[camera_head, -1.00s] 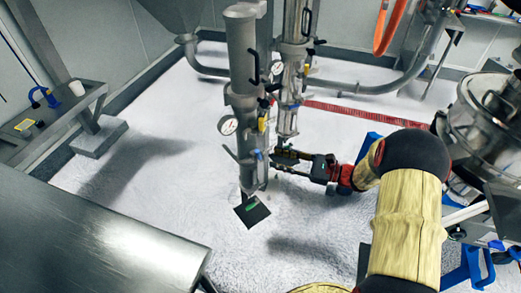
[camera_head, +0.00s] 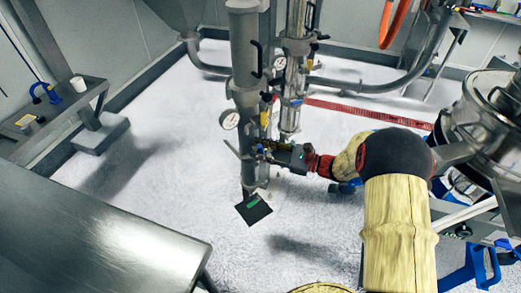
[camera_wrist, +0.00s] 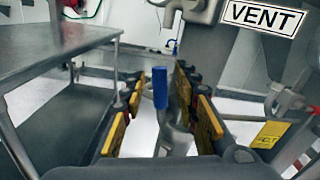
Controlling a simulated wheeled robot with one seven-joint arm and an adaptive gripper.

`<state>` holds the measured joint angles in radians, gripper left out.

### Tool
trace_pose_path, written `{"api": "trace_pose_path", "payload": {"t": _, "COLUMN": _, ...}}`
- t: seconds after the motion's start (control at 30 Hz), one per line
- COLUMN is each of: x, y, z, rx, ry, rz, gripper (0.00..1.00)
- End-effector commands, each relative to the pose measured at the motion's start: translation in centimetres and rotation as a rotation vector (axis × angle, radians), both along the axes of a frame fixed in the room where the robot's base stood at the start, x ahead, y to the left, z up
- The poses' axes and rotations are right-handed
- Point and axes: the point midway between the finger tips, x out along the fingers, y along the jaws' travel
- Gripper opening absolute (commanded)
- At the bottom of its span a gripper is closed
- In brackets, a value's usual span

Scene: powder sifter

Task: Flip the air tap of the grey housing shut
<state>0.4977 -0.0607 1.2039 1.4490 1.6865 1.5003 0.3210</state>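The grey housing (camera_head: 243,60) is the tall upright cylinder with a pressure gauge, left of centre in the head view. A blue-handled tap (camera_wrist: 160,88) shows in the wrist view, its blue lever upright on a grey metal body. My gripper (camera_head: 259,149) is at the lower part of the housing, coming in from the right. In the wrist view its yellow-padded fingers stand apart, one on each side of the blue lever, with a gap visible on the left. In the head view the fingers mostly hide the tap.
A round gauge (camera_head: 229,118) juts left of the housing. A second steel column (camera_head: 292,80) stands close behind on the right. In the wrist view a VENT sign (camera_wrist: 262,17) and a yellow tag (camera_wrist: 271,134) are at right. A steel table (camera_head: 90,235) fills the lower left.

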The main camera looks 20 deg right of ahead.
Motion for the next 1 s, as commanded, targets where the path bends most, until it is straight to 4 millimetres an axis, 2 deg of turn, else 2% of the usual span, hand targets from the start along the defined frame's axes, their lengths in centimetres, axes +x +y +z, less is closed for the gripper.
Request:
{"api": "trace_pose_path", "payload": {"t": 0.5, "x": -0.03, "y": -0.01, "z": -0.01, "rx": 0.0, "ry": 0.0, "rz": 0.0, "gripper": 0.0}}
{"api": "trace_pose_path", "payload": {"t": 1.0, "x": -0.04, "y": -0.01, "z": -0.04, "rx": 0.0, "ry": 0.0, "rz": 0.0, "gripper": 0.0}}
